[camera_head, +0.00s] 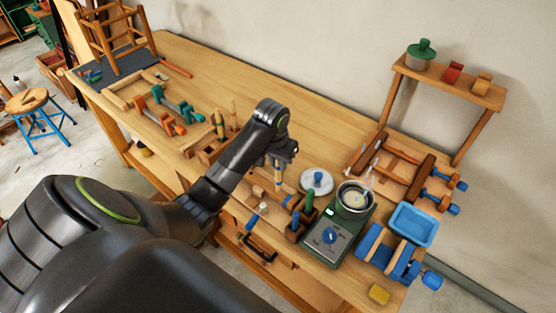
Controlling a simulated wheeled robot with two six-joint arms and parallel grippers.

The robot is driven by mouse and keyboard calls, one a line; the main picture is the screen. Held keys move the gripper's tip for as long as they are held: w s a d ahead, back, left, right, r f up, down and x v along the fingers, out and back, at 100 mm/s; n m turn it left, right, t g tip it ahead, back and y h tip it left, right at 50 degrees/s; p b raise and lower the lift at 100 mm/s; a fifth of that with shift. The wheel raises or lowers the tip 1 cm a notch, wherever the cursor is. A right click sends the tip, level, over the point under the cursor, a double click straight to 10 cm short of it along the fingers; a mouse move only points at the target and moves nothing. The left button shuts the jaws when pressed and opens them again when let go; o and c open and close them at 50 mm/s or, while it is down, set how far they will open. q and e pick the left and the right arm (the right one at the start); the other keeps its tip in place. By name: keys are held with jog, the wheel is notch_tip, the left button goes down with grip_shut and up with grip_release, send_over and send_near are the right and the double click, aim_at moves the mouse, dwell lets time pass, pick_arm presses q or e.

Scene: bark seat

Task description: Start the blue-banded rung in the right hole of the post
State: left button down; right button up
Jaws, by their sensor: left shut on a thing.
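My left gripper (282,155) is shut on the blue-banded rung (278,177), a slim pale wooden stick held about upright below the fingers. Its lower end is over a light wooden piece on the bench, which looks like the post (268,196). The post's holes are too small to make out. I cannot tell whether the rung's lower end touches the post or is in a hole. My right gripper is not in view.
The workbench (320,133) is clear behind my left arm. Clamps (180,108) and a rung holder (214,149) lie left.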

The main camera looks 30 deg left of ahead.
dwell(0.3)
pick_arm(q)
jog(key=c, duration=1.2)
grip_release()
jog(key=shift+c, duration=0.2)
